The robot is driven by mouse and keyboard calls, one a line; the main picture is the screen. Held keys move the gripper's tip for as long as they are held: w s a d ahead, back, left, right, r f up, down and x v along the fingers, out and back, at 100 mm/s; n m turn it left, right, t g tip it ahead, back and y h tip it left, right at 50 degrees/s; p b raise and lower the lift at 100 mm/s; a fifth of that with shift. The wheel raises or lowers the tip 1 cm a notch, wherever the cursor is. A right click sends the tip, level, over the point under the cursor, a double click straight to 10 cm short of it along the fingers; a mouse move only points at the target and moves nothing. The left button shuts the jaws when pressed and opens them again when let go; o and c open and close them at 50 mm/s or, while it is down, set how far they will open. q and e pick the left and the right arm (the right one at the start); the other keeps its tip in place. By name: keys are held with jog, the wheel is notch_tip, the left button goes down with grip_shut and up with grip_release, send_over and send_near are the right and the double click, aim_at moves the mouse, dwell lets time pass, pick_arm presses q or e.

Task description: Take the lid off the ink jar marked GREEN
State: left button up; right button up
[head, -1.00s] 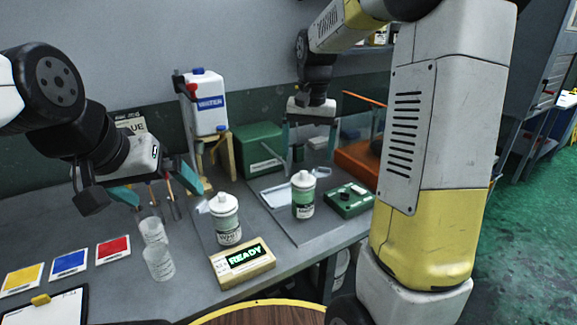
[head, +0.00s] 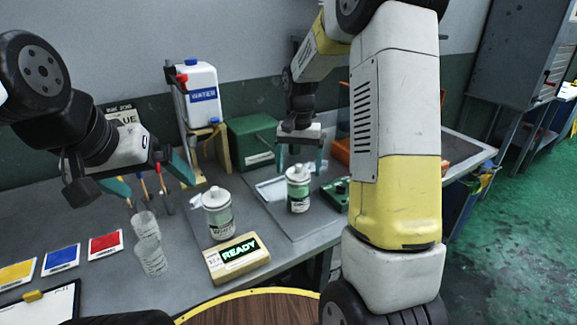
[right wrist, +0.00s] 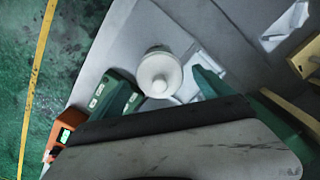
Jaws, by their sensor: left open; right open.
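A jar with a green label (head: 298,196) stands upright on the grey mat; its white knobbed lid (head: 297,174) is on. The label's lettering is too small to read. My right gripper (head: 299,165) is open and points down, its fingers either side of the lid's top. In the right wrist view the lid (right wrist: 160,72) shows from above; one teal finger (right wrist: 209,80) is beside it. My left gripper (head: 151,177) is open and empty above the bench at left, near the brushes.
A second white-lidded jar (head: 218,214) stands left of the green one, behind a sign reading READY (head: 238,256). A green device (head: 337,192) sits close on the right. Clear cups (head: 151,256) and colour cards (head: 105,244) are at left.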

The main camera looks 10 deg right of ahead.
aim_at(298, 164)
jog(key=c, duration=1.5)
jog(key=shift+o, duration=0.2)
jog(key=shift+r, duration=0.15)
jog(key=shift+r, duration=0.55)
notch_tip(298, 164, up, 2)
jog(key=shift+r, duration=0.1)
jog(key=s+a, duration=0.3)
jog(key=s, duration=0.4)
jog(key=s+a+r, duration=0.1)
jog(key=s+a, duration=0.2)
jog(key=s, duration=0.5)
jog(key=shift+r, duration=0.15)
